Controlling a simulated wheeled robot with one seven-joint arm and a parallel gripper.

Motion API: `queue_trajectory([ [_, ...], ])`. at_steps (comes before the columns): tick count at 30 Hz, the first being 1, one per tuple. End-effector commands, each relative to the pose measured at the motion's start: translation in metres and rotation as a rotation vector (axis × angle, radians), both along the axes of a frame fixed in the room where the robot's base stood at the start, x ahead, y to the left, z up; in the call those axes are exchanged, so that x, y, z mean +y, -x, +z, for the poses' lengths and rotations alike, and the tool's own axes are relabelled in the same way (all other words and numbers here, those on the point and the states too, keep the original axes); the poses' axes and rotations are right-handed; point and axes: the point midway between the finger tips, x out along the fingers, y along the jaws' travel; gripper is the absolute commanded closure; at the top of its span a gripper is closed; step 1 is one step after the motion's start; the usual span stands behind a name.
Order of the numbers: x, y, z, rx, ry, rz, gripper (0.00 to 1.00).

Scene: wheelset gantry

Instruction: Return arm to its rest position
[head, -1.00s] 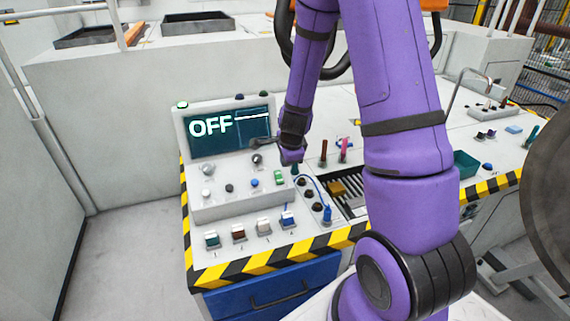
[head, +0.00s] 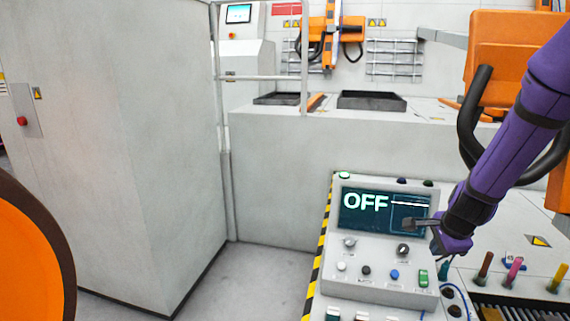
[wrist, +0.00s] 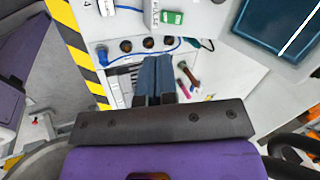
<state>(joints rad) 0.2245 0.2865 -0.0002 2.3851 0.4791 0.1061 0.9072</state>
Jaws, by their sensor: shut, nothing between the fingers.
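My purple arm comes in from the right in the head view. My gripper (head: 412,223) is in front of the console's right side, near the screen's lower right corner. In the wrist view my gripper (wrist: 153,98) shows its two dark fingers together, with nothing between them. The console (head: 380,292) has a dark screen (head: 365,213) reading "OFF", with knobs and buttons below it. In the wrist view the fingers point over the panel (wrist: 125,18) beside a row of dark round sockets; I cannot tell whether they touch anything.
Black-and-yellow edging (head: 321,255) borders the console. Coloured-handled tools (head: 514,270) stand to its right. A tall grey cabinet (head: 120,150) is at the left, with an orange disc (head: 30,250) in front. Clear floor (head: 255,275) lies between cabinet and console. An orange machine (head: 512,60) is behind my arm.

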Motion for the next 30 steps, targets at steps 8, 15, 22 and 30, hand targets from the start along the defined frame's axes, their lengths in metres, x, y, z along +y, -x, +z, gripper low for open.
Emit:
queue_trajectory([
  [8,0.041,0.031,0.089,-0.047,0.087,0.38,1.0],
  [15,0.069,0.077,0.15,-0.071,0.195,0.691,1.0],
  [22,0.087,0.131,0.195,-0.081,0.323,0.974,1.0],
  [30,0.097,0.201,0.231,-0.072,0.493,1.27,1.0],
])
